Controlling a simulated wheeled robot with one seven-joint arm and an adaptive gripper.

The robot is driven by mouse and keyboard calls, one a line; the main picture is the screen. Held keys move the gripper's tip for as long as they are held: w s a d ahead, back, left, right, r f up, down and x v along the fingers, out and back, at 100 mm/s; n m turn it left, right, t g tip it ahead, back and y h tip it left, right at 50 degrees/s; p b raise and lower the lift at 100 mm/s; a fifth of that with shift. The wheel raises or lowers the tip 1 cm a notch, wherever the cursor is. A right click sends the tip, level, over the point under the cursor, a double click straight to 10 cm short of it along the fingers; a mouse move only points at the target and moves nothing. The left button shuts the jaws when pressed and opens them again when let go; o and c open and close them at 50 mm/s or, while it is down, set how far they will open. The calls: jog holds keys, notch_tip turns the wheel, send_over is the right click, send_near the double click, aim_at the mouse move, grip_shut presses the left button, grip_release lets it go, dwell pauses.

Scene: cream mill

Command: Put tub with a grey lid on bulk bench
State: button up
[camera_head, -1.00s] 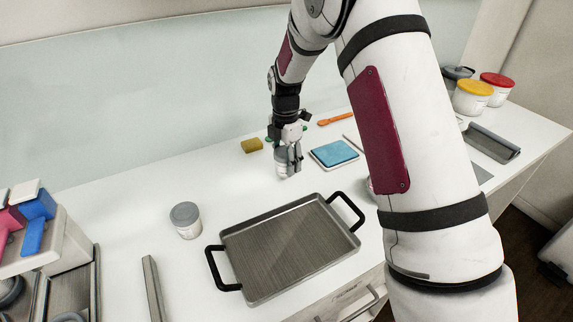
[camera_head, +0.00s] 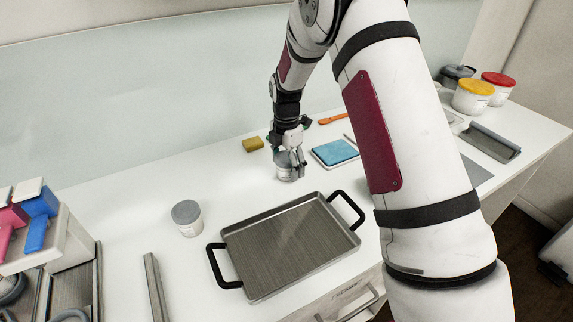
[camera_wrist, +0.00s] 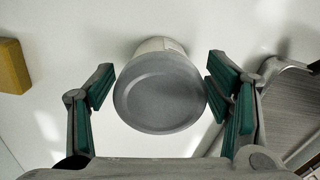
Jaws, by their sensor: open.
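A white tub with a grey lid (camera_head: 284,174) stands on the white bench (camera_head: 130,205), behind the tray. In the wrist view its round grey lid (camera_wrist: 160,95) lies between my two spread fingers. In the head view my gripper (camera_head: 291,157) partly covers the tub. A second white tub with a grey lid (camera_head: 187,218) stands upright to the left of the tray.
A metal tray with black handles (camera_head: 290,245) lies in front of the gripper. A yellow sponge (camera_head: 253,144) and a blue pad (camera_head: 334,152) are close by. Tubs with yellow (camera_head: 473,96) and red (camera_head: 497,88) lids stand at the far right. Bench between the two grey-lidded tubs is clear.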

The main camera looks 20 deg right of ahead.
aim_at(286, 157)
notch_tip(286, 157, up, 12)
jog(key=shift+r+b, duration=0.1)
jog(key=shift+b, duration=0.6)
jog(key=s+r+m+t, duration=0.3)
jog(key=s+r+m, duration=0.8)
jog(key=s+r, duration=0.4)
jog(key=s+f+m+t, duration=0.1)
jog(key=s+m+t, duration=0.1)
jog(key=s+m, duration=0.9)
jog(key=s, duration=0.8)
jog(key=shift+d+f, duration=0.2)
jog(key=shift+f, duration=0.2)
